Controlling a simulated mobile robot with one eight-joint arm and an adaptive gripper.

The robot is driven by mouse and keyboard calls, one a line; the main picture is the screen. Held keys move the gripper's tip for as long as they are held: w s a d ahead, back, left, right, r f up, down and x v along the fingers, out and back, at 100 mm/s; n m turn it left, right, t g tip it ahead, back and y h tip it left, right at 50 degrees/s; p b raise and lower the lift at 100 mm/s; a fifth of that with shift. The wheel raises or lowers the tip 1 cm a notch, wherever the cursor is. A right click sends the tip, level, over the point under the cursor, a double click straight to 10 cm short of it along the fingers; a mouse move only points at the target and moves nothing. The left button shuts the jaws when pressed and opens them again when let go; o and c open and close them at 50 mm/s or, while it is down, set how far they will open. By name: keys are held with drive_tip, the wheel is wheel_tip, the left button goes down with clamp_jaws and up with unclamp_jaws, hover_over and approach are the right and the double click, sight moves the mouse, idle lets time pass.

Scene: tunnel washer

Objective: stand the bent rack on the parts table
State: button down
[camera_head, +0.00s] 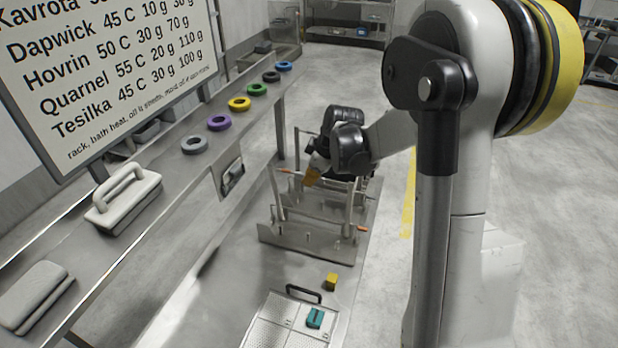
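A grey metal stand (308,242) with upright posts and thin cross rods with orange ends stands on the low metal bench. I cannot tell whether any of its rods or frames is the bent rack. My gripper (315,168) reaches down at the far part of this stand, among its posts. A small orange-brown piece (311,178) shows right at the fingertips. My wrist hides part of the fingers, and I cannot tell whether they close on it. No surface is clearly marked as the parts table.
A perforated tray (268,326) with a teal block (315,317) and a yellow cube (331,281) lie at the front. The left ledge (165,185) holds several coloured rings, a handled lidded box (124,200) and a grey pad (35,295). A recipe board (105,75) overhangs it.

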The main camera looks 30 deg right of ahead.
drive_tip(key=shift+f+b, duration=0.3)
drive_tip(key=shift+s, duration=0.1)
idle(0.3)
drive_tip(key=c, duration=1.5)
unclamp_jaws()
drive_tip(key=v, duration=1.2)
